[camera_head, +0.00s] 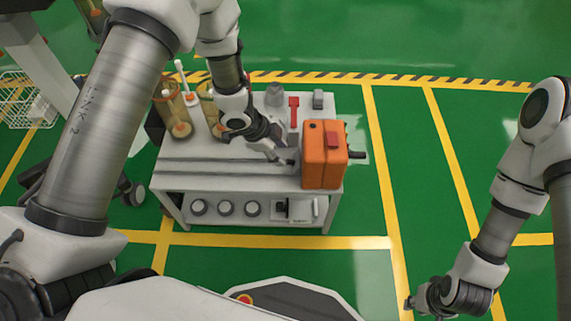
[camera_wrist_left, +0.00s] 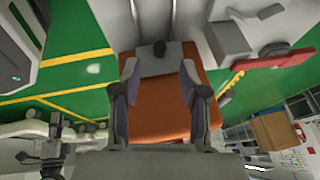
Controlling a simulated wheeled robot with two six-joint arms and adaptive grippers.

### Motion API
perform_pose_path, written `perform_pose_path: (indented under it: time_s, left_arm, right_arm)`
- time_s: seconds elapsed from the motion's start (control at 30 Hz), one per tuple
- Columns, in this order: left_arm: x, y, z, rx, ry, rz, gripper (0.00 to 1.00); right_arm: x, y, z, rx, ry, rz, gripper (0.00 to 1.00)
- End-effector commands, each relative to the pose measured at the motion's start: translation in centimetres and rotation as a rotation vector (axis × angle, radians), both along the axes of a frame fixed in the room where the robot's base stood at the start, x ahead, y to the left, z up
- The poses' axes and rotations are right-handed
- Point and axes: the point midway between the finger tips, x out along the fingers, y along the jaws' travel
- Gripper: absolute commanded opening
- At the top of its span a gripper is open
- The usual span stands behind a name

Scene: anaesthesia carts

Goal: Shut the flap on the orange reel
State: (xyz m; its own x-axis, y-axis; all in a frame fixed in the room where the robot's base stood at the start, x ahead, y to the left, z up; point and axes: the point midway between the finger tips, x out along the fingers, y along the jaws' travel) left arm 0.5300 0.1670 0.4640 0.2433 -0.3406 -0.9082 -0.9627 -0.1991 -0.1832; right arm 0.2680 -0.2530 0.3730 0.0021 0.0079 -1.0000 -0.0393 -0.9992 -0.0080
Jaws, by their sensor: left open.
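The orange reel (camera_head: 322,170) stands upright on the right front of the white cart (camera_head: 190,168). It has a red piece on top and a dark handle (camera_head: 357,154) on its right. My left gripper (camera_head: 290,158) is open at the reel's left side. In the left wrist view, the orange face (camera_wrist_left: 160,110) lies behind and between the open fingers (camera_wrist_left: 160,80). Contact is unclear. My right gripper (camera_head: 412,303) is over the floor, far from the cart.
Amber cylinders (camera_head: 178,115) stand at the cart's back left, near my left arm. A red tool (camera_head: 294,112) and small grey items (camera_head: 318,99) lie behind the reel. The lower shelf holds several round items (camera_head: 225,208). The green floor right of the cart is clear.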

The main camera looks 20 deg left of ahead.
Motion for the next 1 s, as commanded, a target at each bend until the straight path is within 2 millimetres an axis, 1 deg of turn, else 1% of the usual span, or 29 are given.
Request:
perform_pose_path:
  time_s: [0.03,0.1,0.2,0.3,0.53,0.57,0.6,0.67,0.87,1.0]
  left_arm:
    - [0.2,-0.4,-1.6,0.001,0.001,-0.002,0.43]
    - [0.5,-0.9,-2.8,0.001,0.001,-0.003,0.43]
    - [0.9,-1.4,-4.1,0.001,0.001,-0.002,0.43]
    - [1.1,-1.7,-4.8,0.000,0.002,0.000,0.43]
    - [1.2,-1.7,-4.8,0.000,0.002,0.000,0.43]
    - [1.2,-1.7,-4.8,0.000,0.002,0.000,0.36]
    - [1.2,-1.7,-4.8,0.000,0.002,0.000,0.22]
    - [1.2,-1.7,-4.7,0.000,0.002,0.000,0.01]
    - [1.1,-1.7,-4.8,-0.003,0.002,0.001,0.00]
    - [1.1,-1.8,-5.3,-0.091,-0.018,0.003,0.00]
  right_arm:
    - [0.0,0.0,-0.9,0.000,0.000,0.000,0.27]
    - [0.0,0.0,-1.5,0.000,0.000,0.000,0.27]
    - [0.0,0.0,-2.0,0.000,0.001,0.000,0.27]
    - [0.0,0.0,-2.1,0.000,0.001,0.000,0.27]
    - [0.0,0.0,-2.1,0.000,0.001,0.000,0.27]
    - [0.0,0.0,-2.1,0.000,0.001,0.000,0.27]
    - [0.0,0.0,-2.1,0.000,0.001,0.000,0.27]
    - [0.0,0.0,-2.1,0.000,0.001,0.000,0.27]
    - [0.0,0.0,-2.1,0.000,0.001,0.000,0.27]
    - [0.0,0.0,-2.1,0.000,0.001,0.000,0.27]
